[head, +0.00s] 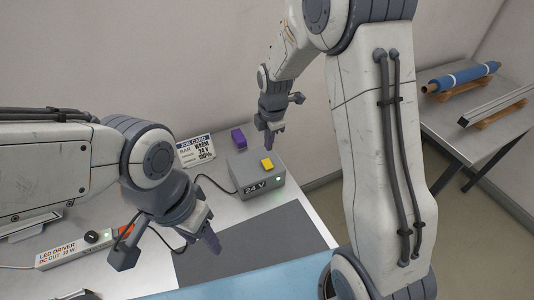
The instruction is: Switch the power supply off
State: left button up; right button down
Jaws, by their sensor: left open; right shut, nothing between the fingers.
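The power supply (256,180) is a grey box marked 24 V on the table. It has a yellow switch (267,163) on its top and a lit green lamp on its front. A dark cable runs from its left side. My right gripper (269,146) is shut and empty, pointing down behind and just above the yellow switch; I cannot tell whether it touches it. My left gripper (208,238) is open and empty, in front and to the left of the power supply, over the table near the dark grey mat.
An LED driver (72,250) with a black knob and an orange part lies at left, partly behind my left arm. A job card (195,150) and a purple block (238,138) stand behind. The dark grey mat (250,246) is bare. A side table (480,130) holds a blue roll.

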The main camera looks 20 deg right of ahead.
aim_at(266, 162)
jog(key=f, duration=0.2)
jog(key=f+p, duration=0.1)
jog(key=f, duration=0.1)
jog(key=w+f, duration=0.1)
jog(key=f, duration=0.2)
jog(key=shift+a+p, duration=0.1)
jog(key=shift+p, duration=0.3)
